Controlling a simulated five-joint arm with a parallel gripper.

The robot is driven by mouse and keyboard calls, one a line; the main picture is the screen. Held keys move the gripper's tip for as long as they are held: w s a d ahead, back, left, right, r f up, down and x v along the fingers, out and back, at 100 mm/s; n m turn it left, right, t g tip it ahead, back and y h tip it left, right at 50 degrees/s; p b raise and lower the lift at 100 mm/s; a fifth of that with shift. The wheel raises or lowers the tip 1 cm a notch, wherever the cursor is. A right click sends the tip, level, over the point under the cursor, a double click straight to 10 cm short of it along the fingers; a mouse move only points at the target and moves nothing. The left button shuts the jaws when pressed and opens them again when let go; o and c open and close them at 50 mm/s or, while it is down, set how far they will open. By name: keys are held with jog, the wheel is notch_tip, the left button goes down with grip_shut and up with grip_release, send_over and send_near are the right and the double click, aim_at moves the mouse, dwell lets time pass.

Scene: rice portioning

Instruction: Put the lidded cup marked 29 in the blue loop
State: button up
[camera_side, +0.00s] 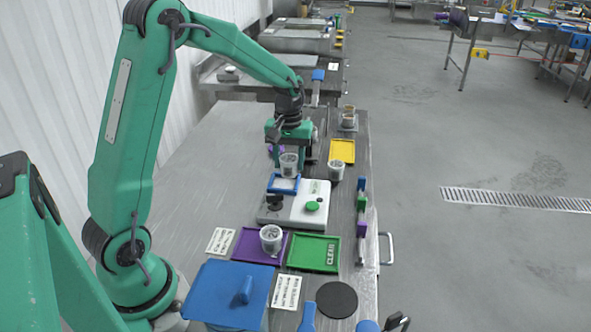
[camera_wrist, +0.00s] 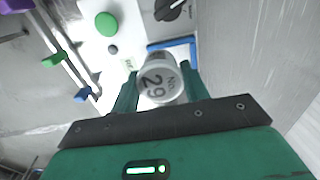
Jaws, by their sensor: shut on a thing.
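The lidded cup marked 29 (camera_wrist: 160,82) is between the two green fingers of my gripper (camera_wrist: 158,88), its number facing up to the wrist camera. In the side view my gripper (camera_side: 289,155) is shut on this cup (camera_side: 289,166), which looks upright. The blue loop (camera_side: 283,190) is on the white scale-like device. The cup overlaps the loop's far part in the side view; I cannot tell whether it touches or hangs above. In the wrist view the blue loop (camera_wrist: 170,46) shows beyond and right of the cup, partly hidden by it.
The white device (camera_side: 297,212) has a green button and black knob. Another cup (camera_side: 336,171) stands just right of the held one. A further cup (camera_side: 270,237) is on the purple tray (camera_side: 245,246). Green (camera_side: 314,265) and yellow (camera_side: 342,146) trays lie nearby.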

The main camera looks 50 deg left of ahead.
jog(key=a, duration=0.1)
jog(key=a+f, duration=0.2)
jog(key=shift+w+a, duration=0.3)
jog(key=shift+w, duration=0.05)
jog(key=shift+f, duration=2.05)
jog(key=shift+f, duration=0.15)
jog(key=o, duration=1.1)
jog(key=shift+r, duration=6.2)
jog(key=shift+d, duration=0.1)
